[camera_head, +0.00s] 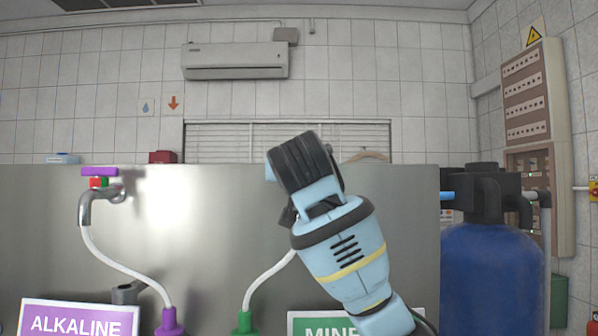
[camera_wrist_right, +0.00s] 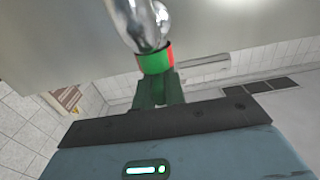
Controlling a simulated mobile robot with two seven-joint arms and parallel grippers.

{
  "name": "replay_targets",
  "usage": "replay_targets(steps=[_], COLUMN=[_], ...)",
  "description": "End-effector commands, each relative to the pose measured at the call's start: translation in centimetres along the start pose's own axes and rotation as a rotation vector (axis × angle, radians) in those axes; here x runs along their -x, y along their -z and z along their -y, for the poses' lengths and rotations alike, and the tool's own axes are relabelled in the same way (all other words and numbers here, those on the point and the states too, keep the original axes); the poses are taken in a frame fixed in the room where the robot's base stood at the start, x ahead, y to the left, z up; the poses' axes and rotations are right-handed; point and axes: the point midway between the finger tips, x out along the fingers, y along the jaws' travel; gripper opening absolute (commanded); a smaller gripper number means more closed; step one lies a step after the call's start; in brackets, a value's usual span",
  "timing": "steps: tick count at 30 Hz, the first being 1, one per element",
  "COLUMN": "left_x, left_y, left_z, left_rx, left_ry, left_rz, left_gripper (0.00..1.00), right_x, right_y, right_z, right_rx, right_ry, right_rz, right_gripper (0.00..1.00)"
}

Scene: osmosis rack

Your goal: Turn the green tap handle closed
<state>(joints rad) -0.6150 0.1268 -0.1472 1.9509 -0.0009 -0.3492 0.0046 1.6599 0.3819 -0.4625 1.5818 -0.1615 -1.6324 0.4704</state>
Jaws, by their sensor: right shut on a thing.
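The tap with the green handle shows in the right wrist view as a chrome body (camera_wrist_right: 140,22) with a green and red collar (camera_wrist_right: 155,62). The dark green handle (camera_wrist_right: 156,84) is beyond the collar, in shadow. My right gripper (camera_wrist_right: 158,100) is shut on the handle; its fingertips are hard to make out. In the head view my right gripper (camera_head: 305,162) reaches in from the lower right, tilted, and hides this tap and its handle. My left gripper is not in view.
A second chrome tap (camera_head: 100,200) with a purple handle (camera_head: 99,172) stands at left on the metal panel (camera_head: 200,215). White hoses run down to purple (camera_head: 170,322) and green (camera_head: 243,323) connectors. A blue tank (camera_head: 492,275) stands close to the right of my arm.

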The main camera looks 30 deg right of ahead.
Motion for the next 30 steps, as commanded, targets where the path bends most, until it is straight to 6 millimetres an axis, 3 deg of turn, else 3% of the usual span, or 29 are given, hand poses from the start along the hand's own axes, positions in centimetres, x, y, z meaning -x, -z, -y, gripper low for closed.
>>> replay_targets(steps=[11,30], left_x=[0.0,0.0], left_y=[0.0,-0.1], left_z=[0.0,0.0], left_rx=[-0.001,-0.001], left_ry=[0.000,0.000], left_rz=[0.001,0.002], left_gripper=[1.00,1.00], right_x=[0.0,-0.5], right_y=[-0.1,-0.1], right_z=[-0.2,-1.2], right_rx=[-0.002,-0.004], right_ry=[0.126,0.705], right_rz=[0.001,0.002], right_gripper=[0.00,0.00])
